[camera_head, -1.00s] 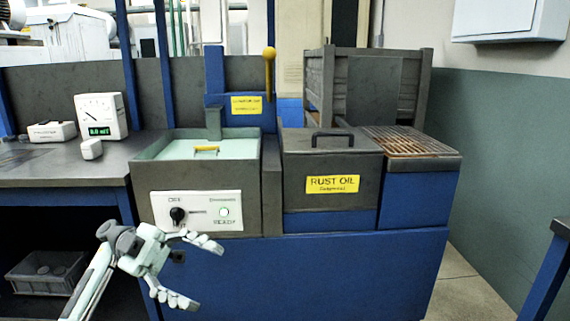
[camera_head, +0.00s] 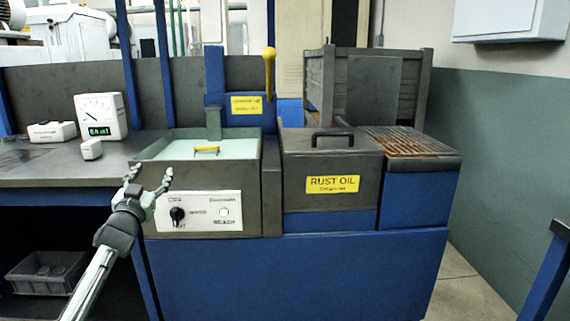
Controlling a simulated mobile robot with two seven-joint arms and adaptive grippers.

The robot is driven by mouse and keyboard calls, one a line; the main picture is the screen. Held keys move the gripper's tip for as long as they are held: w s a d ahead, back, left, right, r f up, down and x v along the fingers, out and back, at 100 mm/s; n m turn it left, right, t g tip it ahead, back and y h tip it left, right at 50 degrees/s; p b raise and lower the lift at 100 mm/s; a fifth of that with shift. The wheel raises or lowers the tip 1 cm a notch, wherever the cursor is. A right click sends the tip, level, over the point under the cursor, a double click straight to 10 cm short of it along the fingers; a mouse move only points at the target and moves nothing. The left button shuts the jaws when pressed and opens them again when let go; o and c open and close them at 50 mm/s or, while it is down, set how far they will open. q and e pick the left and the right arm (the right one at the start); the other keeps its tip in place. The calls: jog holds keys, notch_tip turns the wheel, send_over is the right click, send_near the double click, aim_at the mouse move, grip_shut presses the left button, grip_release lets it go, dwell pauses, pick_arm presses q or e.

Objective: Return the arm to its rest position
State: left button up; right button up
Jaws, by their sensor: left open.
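My left gripper (camera_head: 149,178) is open and empty. It points upward in front of the left edge of the control panel, near the front corner of the pale green basin (camera_head: 178,150). My left arm comes in from the lower left. The white control panel (camera_head: 199,211) has a black knob (camera_head: 178,214) and a small indicator light (camera_head: 224,212). My right gripper is not in the view.
A lidded box labelled RUST OIL (camera_head: 333,184) stands right of the basin, with a rusty grate (camera_head: 405,142) beyond it. A gauge (camera_head: 100,117) stands on the left bench. A grey bin (camera_head: 45,272) sits below.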

pick_arm(q)
jog(key=s+a+f+g+y, duration=0.1)
jog(key=a+f+g, duration=0.15)
jog(key=f, duration=0.25)
jog(key=s+a+f+n+g+y, duration=0.1)
jog(key=f+g, duration=0.2)
jog(key=f, duration=0.2)
jog(key=s+a+f+g+y, duration=0.1)
jog(key=a+f+g, duration=0.15)
jog(key=f, duration=0.25)
jog(key=s+d+f+g, duration=0.35)
jog(key=s+f, duration=0.45)
jog(key=f, duration=0.4)
jog(key=s+d+f+m+g+h, duration=0.1)
jog(key=s+d+f+g+h, duration=0.3)
jog(key=s+f, duration=1.15)
jog(key=s+d+f, duration=0.2)
jog(key=s+f, duration=0.1)
jog(key=s, duration=0.5)
jog(key=s+d+f+g, duration=0.1)
jog(key=s+d+f, duration=0.1)
jog(key=s, duration=0.6)
jog(key=s+d+f+g, duration=0.1)
jog(key=s+f, duration=0.3)
jog(key=s, duration=0.4)
jog(key=shift+d+y, duration=0.3)
jog(key=shift+d, duration=0.6)
